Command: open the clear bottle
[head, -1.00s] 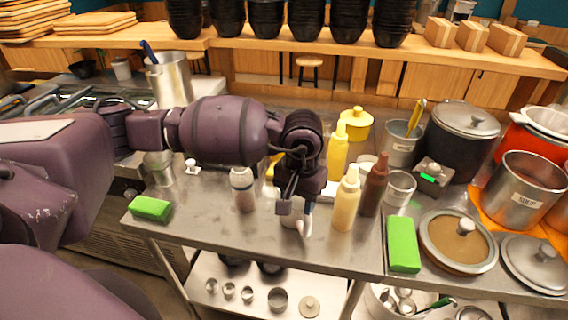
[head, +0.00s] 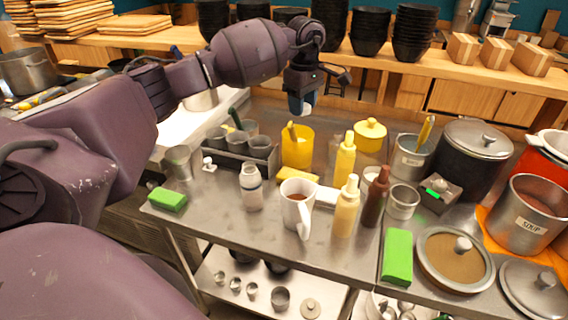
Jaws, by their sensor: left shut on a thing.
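A clear bottle (head: 251,187) with a pale top stands upright on the steel table, left of a white mug (head: 297,203) with brown contents. My left gripper (head: 302,98) is raised high above the back of the table, well apart from the bottle. It is shut on a small blue-and-white thing (head: 301,105); its jaws and arm partly hide it, so I cannot tell exactly what it is. My right gripper is not in view.
Yellow squeeze bottles (head: 345,207) and a brown one (head: 375,197) stand right of the mug. A dark utensil caddy (head: 245,158) and yellow container (head: 298,148) stand behind. Green sponges (head: 168,200) lie near the front edge. Stacked black bowls (head: 413,32) line the shelf.

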